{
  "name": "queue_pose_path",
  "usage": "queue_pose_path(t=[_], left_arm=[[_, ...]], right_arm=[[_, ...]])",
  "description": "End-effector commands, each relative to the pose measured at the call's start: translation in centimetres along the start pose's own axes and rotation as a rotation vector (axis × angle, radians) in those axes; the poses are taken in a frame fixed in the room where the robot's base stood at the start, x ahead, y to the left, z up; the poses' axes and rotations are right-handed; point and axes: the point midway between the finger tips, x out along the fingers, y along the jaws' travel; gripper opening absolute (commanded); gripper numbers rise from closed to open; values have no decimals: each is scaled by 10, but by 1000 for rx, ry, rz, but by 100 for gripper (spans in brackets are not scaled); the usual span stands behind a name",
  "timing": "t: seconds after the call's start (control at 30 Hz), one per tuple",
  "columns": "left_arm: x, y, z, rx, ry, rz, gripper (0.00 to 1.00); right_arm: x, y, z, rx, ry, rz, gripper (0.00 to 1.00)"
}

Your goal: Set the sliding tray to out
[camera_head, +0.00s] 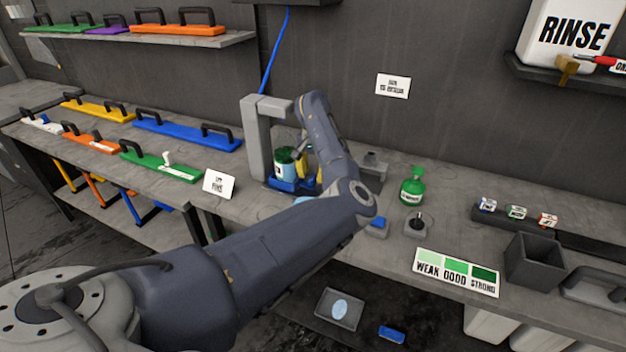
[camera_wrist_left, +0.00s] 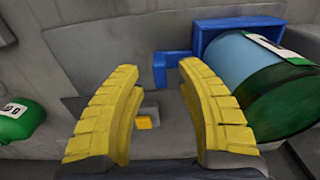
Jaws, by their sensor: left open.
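The sliding tray (camera_head: 283,185) is blue and sits at the foot of a grey stand (camera_head: 255,140) on the counter. A green-and-pale-blue container (camera_head: 285,163) stands on it. In the left wrist view the blue tray (camera_wrist_left: 205,45) is at the upper right, with a blue bracket-like part reaching left, and the container (camera_wrist_left: 270,85) is beside my right-hand finger. My left gripper (camera_wrist_left: 158,85) is open, its yellow fingers apart with nothing gripped. In the head view the gripper (camera_head: 319,172) is mostly hidden by my arm, just right of the tray. My right gripper is not visible.
A small yellow block (camera_wrist_left: 146,122) shows between the fingers. A green spray bottle (camera_head: 412,188) stands to the right, near a WEAK/GOOD/STRONG card (camera_head: 456,271). A white card (camera_head: 219,184) stands at the left front. Coloured handled tools (camera_head: 160,165) lie further left.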

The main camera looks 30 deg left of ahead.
Motion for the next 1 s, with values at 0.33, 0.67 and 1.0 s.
queue_pose_path(t=[0.33,0.67,1.0], left_arm=[[21,0,0,0,1,0,36],[22,0,0,0,1,0,39],[22,0,0,0,1,0,0]], right_arm=[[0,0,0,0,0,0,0],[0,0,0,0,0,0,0],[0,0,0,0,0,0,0]])
